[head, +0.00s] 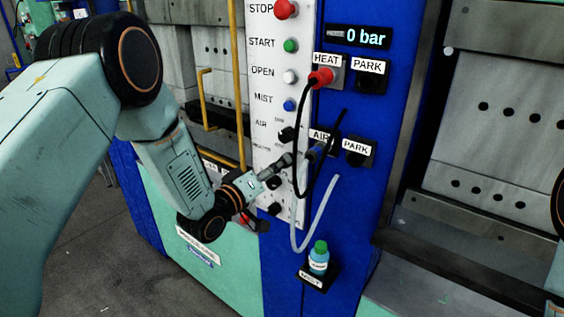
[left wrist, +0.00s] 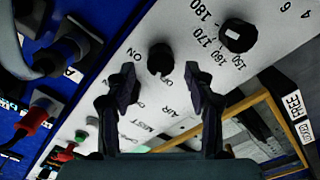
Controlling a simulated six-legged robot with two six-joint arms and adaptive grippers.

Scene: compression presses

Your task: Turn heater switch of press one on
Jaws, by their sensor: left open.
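The white control panel (head: 262,75) of the press carries labelled buttons and black knobs. A black knob (left wrist: 160,60) with ON and OFF marks, which looks like the heater switch, sits just ahead of my left gripper (left wrist: 162,75) in the left wrist view. The fingers are open, one to each side of it; contact cannot be told. A black dial (left wrist: 238,36) with temperature numbers is beside it. In the head view my left gripper (head: 284,163) is at the lower panel and partly hides the knobs there. My right gripper is out of view.
A red plug (head: 321,77) sits in the HEAT socket, and a black cable hangs close to the gripper. A blue plug (head: 316,151) is at the AIR socket. A green-capped bottle (head: 319,258) stands below. A yellow rail (head: 238,90) runs left of the panel.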

